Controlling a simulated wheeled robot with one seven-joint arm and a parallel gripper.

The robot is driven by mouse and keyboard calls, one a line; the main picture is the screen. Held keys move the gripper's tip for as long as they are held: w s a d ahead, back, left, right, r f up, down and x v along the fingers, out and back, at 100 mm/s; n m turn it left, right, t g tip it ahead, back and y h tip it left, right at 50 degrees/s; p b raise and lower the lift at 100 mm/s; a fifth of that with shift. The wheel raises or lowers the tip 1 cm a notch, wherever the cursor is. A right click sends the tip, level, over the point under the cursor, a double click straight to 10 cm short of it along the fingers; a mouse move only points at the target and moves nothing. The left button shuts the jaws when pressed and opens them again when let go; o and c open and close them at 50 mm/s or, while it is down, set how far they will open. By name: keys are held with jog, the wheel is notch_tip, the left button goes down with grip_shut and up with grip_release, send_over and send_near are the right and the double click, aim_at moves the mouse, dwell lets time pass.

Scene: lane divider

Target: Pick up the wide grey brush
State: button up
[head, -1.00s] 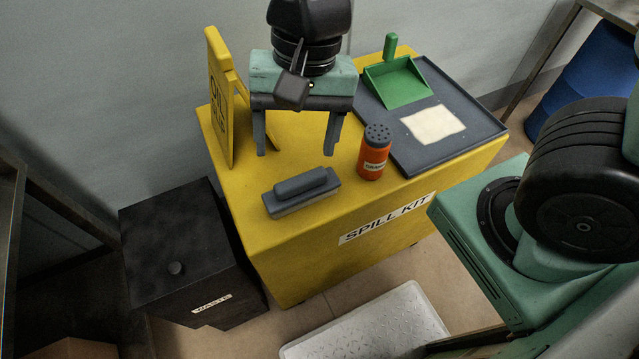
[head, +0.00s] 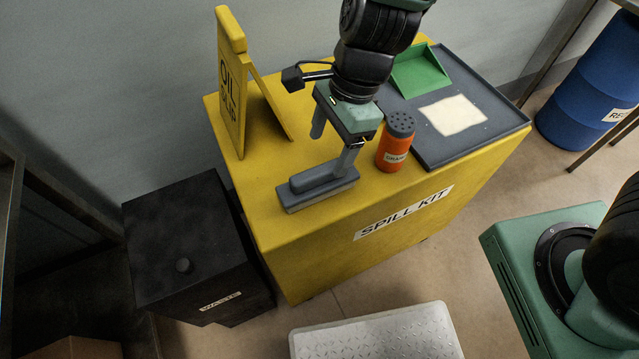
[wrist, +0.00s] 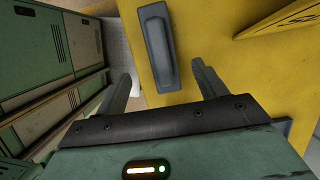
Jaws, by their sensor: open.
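The wide grey brush (head: 312,190) lies flat on the yellow spill kit cart top, near its front left edge, with its raised handle block upward. In the wrist view the brush (wrist: 157,48) shows ahead of and between the two finger lines. My gripper (head: 334,145) is open and empty. In the head view it hangs behind and above the brush, turned at an angle, with one finger overlapping the brush's right end in the picture. In the wrist view my gripper (wrist: 162,75) has both fingers apart. I cannot tell whether any finger touches the brush.
An orange shaker (head: 396,143) stands close to the right of my gripper. A yellow oil spill sign (head: 231,90) stands at the left back. A dark tray (head: 480,105) holds a green dustpan (head: 418,68) and a pale cloth (head: 453,114). A black waste bin (head: 200,240) stands left.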

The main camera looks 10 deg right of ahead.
aim_at(319, 170)
jog(key=b+x, duration=0.1)
jog(key=x, duration=0.8)
jog(key=shift+a+b, duration=0.15)
jog(key=shift+b, duration=0.25)
jog(key=c, duration=1.1)
notch_tip(319, 170, up, 10)
jog(key=p, duration=0.3)
jog(key=shift+r, duration=0.1)
jog(key=shift+c, duration=0.2)
jog(key=shift+o, duration=0.9)
